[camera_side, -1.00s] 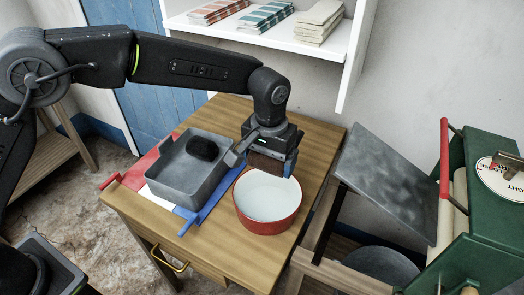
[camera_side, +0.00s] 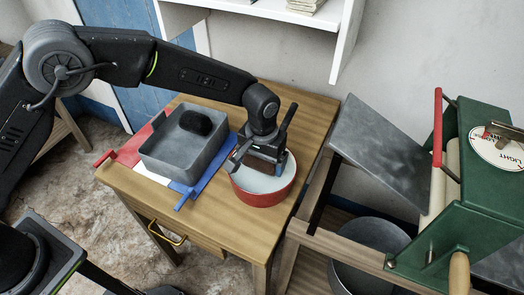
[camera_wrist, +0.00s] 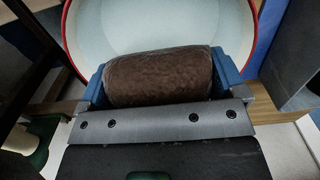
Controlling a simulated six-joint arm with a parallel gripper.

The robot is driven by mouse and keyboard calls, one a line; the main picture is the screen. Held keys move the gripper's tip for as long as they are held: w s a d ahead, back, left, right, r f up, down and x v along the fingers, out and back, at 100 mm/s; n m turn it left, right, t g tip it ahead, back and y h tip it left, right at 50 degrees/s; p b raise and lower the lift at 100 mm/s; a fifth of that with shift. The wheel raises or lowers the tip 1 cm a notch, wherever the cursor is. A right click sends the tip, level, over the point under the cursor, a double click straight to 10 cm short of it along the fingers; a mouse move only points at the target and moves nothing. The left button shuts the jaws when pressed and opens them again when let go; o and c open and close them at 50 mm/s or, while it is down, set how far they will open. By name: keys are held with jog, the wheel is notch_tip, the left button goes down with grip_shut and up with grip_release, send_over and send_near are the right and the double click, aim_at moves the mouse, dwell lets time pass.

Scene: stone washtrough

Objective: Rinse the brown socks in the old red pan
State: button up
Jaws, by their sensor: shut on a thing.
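The red pan (camera_side: 266,199), white inside, stands on the wooden table. My gripper (camera_side: 261,166) is over the pan, pointing down, its tips within or just above the rim. It is shut on the brown socks (camera_wrist: 160,76), a rolled bundle held between the blue fingers in the wrist view. In the side view the socks are mostly hidden by the gripper. Behind them, the wrist view shows the pan's pale inside and red rim (camera_wrist: 73,50). I cannot tell whether the socks touch the pan's bottom or any water.
A grey stone trough (camera_side: 170,170) with a black bundle (camera_side: 195,122) in it stands left of the pan on a red, white and blue cloth (camera_side: 187,192). A green wringer (camera_side: 470,200), sloping grey board (camera_side: 385,145) and metal tub (camera_side: 370,245) are at right. The table's front is clear.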

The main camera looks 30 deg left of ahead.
jog(key=shift+f, duration=2.25)
jog(key=shift+r, duration=0.75)
jog(key=shift+f, duration=0.15)
jog(key=shift+f, duration=0.6)
jog(key=shift+r, duration=0.75)
jog(key=shift+f, duration=0.1)
dwell(0.5)
jog(key=shift+f, duration=0.65)
